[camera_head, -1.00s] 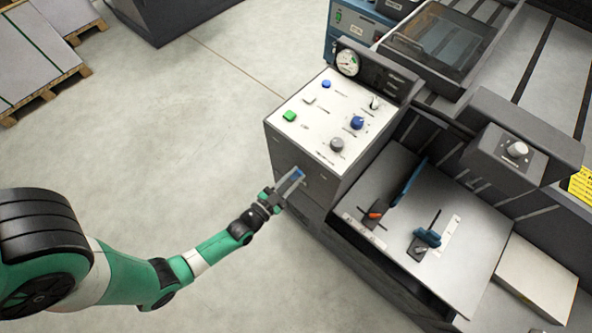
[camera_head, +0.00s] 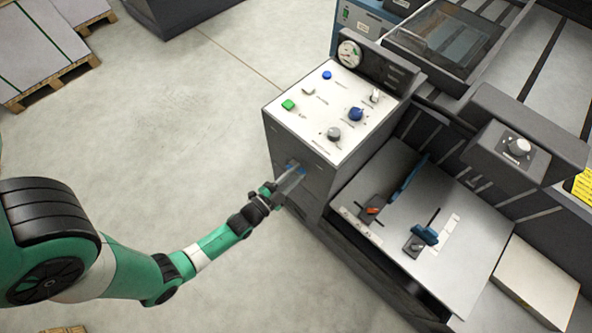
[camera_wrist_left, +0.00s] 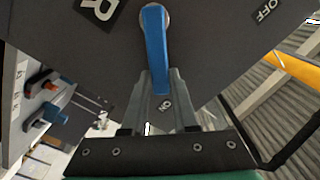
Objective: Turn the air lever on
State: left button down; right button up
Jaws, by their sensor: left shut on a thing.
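The blue air lever (camera_wrist_left: 156,48) hangs from a round pivot on the dark panel in the left wrist view. Its free end lies between the fingers of my left gripper (camera_wrist_left: 159,98), which is shut on it. The OFF label (camera_wrist_left: 264,11) is at the upper right, and part of another label shows at the top left. In the head view, my left gripper (camera_head: 290,181) is at the side of the grey console (camera_head: 290,143) and hides most of the lever. My right gripper is not in view.
The console top has a green button (camera_head: 288,105), knobs and a gauge (camera_head: 349,54). Two slotted levers, one with a red tip (camera_head: 372,210) and one blue (camera_head: 425,236), stand on the plate to the right.

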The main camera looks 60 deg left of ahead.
pick_arm(q)
jog(key=c, duration=0.7)
grip_release()
jog(key=p+v, duration=0.1)
jog(key=v, duration=1)
jog(key=shift+s+d, duration=0.1)
jog(key=shift+s, duration=0.2)
